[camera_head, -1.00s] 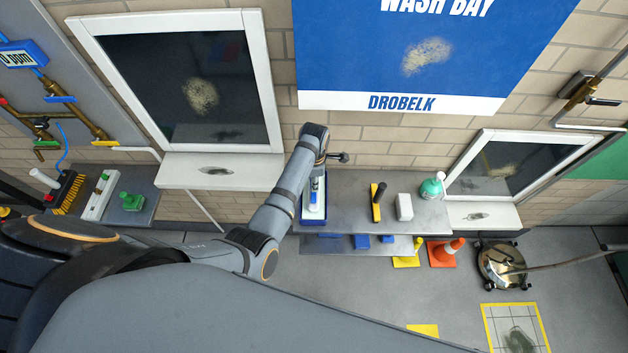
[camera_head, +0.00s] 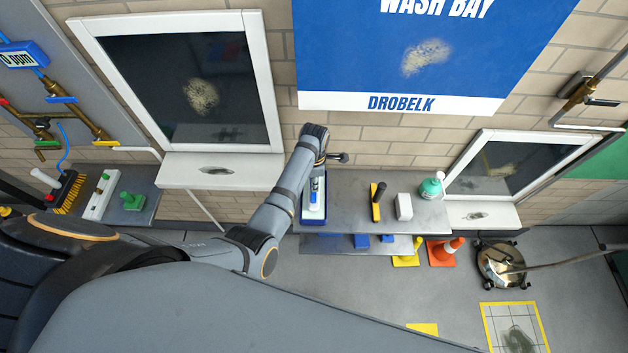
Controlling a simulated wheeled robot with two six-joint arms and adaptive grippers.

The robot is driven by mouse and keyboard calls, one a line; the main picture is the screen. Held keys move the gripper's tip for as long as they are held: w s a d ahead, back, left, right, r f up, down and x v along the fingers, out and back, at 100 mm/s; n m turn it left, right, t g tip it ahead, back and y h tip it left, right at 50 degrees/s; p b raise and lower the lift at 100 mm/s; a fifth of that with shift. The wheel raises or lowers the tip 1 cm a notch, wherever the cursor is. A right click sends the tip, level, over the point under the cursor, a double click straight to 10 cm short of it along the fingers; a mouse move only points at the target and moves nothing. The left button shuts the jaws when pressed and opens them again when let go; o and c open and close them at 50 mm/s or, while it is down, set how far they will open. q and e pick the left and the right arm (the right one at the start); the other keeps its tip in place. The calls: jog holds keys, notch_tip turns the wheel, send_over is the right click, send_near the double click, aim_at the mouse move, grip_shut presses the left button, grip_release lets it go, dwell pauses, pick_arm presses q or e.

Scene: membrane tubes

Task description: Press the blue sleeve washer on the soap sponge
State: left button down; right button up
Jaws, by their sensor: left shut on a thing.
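My left arm reaches from the left to the grey bench. My left gripper (camera_head: 319,170) points down over the bench's left end, mostly hidden by my wrist, and is shut on the blue sleeve washer (camera_head: 316,190). The washer shows as a small blue-and-white piece below the wrist. It is over a white surface with a blue rim, which looks like the soap sponge (camera_head: 313,212) in its tray. Whether the washer touches it I cannot tell from above. My right gripper is not in view.
On the bench (camera_head: 350,215) stand a yellow tool with a black handle (camera_head: 376,203), a white block (camera_head: 404,207) and a green bottle (camera_head: 432,186). Two dirty windows and a blue sign (camera_head: 430,50) are on the wall.

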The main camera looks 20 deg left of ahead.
pick_arm(q)
jog(key=shift+f, duration=0.1)
dwell(2.2)
jog(key=shift+r+p, duration=0.35)
jog(key=shift+r, duration=3.25)
